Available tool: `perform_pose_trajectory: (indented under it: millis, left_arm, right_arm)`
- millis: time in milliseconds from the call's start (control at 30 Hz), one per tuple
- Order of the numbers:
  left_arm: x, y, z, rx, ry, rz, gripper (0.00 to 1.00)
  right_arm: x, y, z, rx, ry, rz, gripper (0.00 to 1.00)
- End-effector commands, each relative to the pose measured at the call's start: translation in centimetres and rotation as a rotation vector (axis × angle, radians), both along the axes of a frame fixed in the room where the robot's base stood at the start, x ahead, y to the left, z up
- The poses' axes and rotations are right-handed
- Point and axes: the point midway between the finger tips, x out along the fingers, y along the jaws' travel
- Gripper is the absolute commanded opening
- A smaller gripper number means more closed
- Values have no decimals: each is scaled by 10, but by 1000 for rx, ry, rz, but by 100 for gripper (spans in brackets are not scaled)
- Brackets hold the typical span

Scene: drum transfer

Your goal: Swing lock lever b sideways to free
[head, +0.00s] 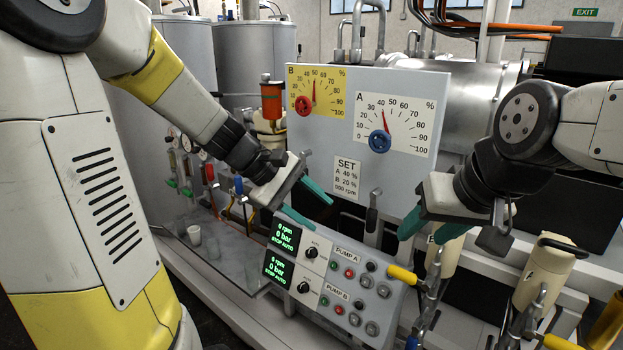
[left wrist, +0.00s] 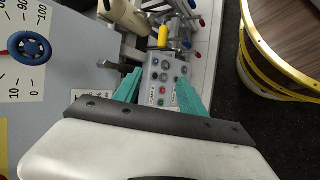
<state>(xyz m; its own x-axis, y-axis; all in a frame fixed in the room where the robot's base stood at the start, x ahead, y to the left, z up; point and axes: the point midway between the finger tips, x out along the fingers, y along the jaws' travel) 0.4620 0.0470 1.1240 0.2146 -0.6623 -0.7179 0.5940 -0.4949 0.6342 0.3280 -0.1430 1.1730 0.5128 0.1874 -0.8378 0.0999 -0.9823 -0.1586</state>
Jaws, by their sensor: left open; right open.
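A grey panel (head: 345,125) carries the yellow B dial with a red knob (head: 303,105) and the white A dial with a blue knob (head: 380,141). A dark lever part (head: 306,158) shows below the B dial, largely hidden behind my left gripper; I take it for lock lever b. A second dark lever (head: 374,204) hangs below the A dial. My left gripper (head: 312,203) is open and empty in front of the panel's lower left. Its teal fingers also show in the left wrist view (left wrist: 160,88). My right gripper (head: 430,228) is open and empty at the panel's lower right.
The pump control box (head: 335,275) stands just below my left gripper. Yellow-handled valves (head: 402,275) and a cream cylinder (head: 545,270) crowd the right front. Tanks (head: 255,55) stand behind.

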Motion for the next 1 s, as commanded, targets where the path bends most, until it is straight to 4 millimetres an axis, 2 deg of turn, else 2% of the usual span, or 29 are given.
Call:
perform_pose_trajectory:
  millis: [33, 133, 233, 400, 500, 600, 733, 833, 1000]
  left_arm:
    - [20, -1, -8, -91, 66, 68, 49]
    - [59, -3, -17, -287, 182, 208, 49]
    - [102, 6, -25, -492, 289, 357, 49]
    - [172, 44, -41, -842, 445, 608, 49]
    - [202, 71, -51, -1010, 509, 725, 49]
    - [221, 93, -58, -1126, 547, 803, 49]
    - [233, 106, -63, -1196, 568, 851, 49]
    - [240, 102, -63, -1206, 570, 856, 49]
    - [257, 82, -63, -1203, 572, 854, 49]
  right_arm:
    - [0, 0, 0, 0, 0, 0, 49]
    - [0, 0, 0, 0, 0, 0, 49]
    - [0, 0, 0, 0, 0, 0, 49]
    - [0, 0, 0, 0, 0, 0, 49]
    - [0, 0, 0, 0, 0, 0, 49]
    - [0, 0, 0, 0, 0, 0, 49]
    - [0, 0, 0, 0, 0, 0, 49]
    - [0, 0, 0, 0, 0, 0, 49]
    - [0, 0, 0, 0, 0, 0, 49]
